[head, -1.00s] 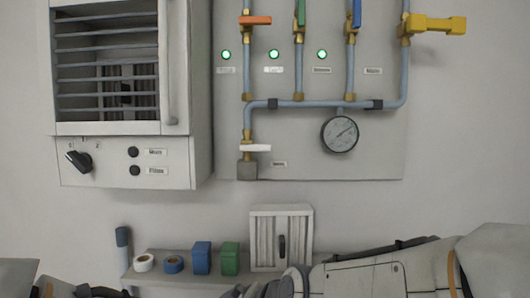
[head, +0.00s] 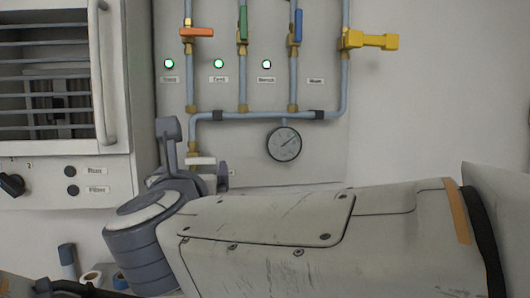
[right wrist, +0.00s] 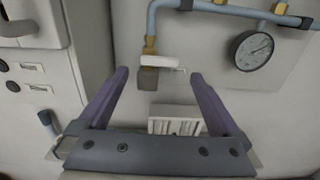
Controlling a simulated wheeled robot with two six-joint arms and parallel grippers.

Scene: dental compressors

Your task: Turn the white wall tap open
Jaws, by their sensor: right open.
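The white wall tap (head: 201,160) is a short white lever lying crosswise on a brass fitting at the low end of the blue-grey pipe. In the right wrist view, the white tap (right wrist: 158,61) lies level, above and between the two fingertips. My right gripper (head: 195,155) is open, with one finger on each side of the tap in the head view. The right wrist view shows the fingers (right wrist: 158,74) spread wide with nothing between their tips, and I see no contact with the lever. My arm hides the tap's lower part in the head view. My left gripper does not show clearly.
Above are orange (head: 197,32), green (head: 243,22), blue (head: 297,27) and yellow (head: 370,40) taps. A round gauge (head: 284,144) hangs right of the white tap. A louvred cabinet (head: 115,90) stands close on the left. A small white vented box (right wrist: 175,120) is below.

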